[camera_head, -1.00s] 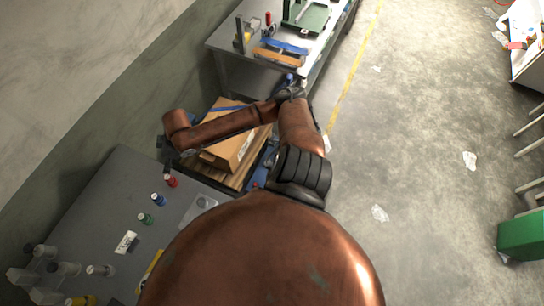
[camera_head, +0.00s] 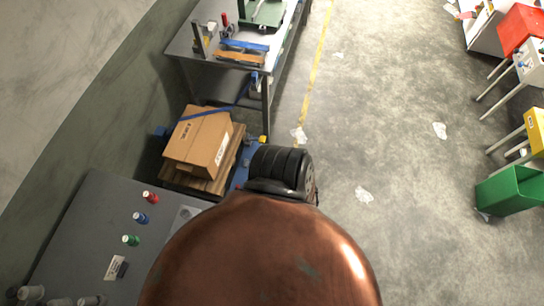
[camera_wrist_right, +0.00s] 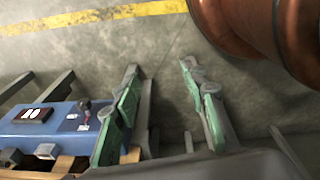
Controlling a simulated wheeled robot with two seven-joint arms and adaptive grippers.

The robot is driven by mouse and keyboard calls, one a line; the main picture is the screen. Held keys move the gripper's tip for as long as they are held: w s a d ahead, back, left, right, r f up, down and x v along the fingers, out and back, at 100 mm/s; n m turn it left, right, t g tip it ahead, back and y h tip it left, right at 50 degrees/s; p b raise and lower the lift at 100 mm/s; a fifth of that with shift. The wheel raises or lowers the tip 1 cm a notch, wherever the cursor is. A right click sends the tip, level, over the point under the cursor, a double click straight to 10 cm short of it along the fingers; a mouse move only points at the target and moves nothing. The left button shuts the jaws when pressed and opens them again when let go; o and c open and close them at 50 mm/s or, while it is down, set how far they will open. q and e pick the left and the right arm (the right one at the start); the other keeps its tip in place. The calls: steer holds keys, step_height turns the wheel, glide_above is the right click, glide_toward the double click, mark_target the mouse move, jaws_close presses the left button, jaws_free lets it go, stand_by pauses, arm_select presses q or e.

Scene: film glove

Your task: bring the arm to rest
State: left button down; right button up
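My right gripper (camera_wrist_right: 160,72) shows in the right wrist view. Its two green-padded fingers are apart, with only grey concrete floor between them. It holds nothing. A copper-coloured link of mine fills the upper right of that view. In the head view neither gripper is visible; my copper body and a dark ribbed joint fill the bottom middle. My left gripper shows in no view.
A cardboard box (camera_head: 199,139) sits on a wooden pallet (camera_head: 222,181) between a grey table (camera_head: 80,219) and a metal workbench (camera_head: 180,44). A blue object (camera_wrist_right: 50,122) lies left of the right gripper. A green bin (camera_head: 507,192) stands right.

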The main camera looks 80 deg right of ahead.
steer(key=s, duration=0.1)
steer(key=s+a, duration=0.1)
steer(key=s, duration=0.1)
steer(key=shift+a+f, duration=0.15)
steer(key=shift+f, duration=0.15)
step_height(320, 180, down, 15)
steer(key=s+b, duration=0.1)
steer(key=b, duration=1.3)
steer(key=shift+g+b, duration=0.3)
steer(key=shift+b, duration=0.05)
steer(key=shift+r, duration=0.1)
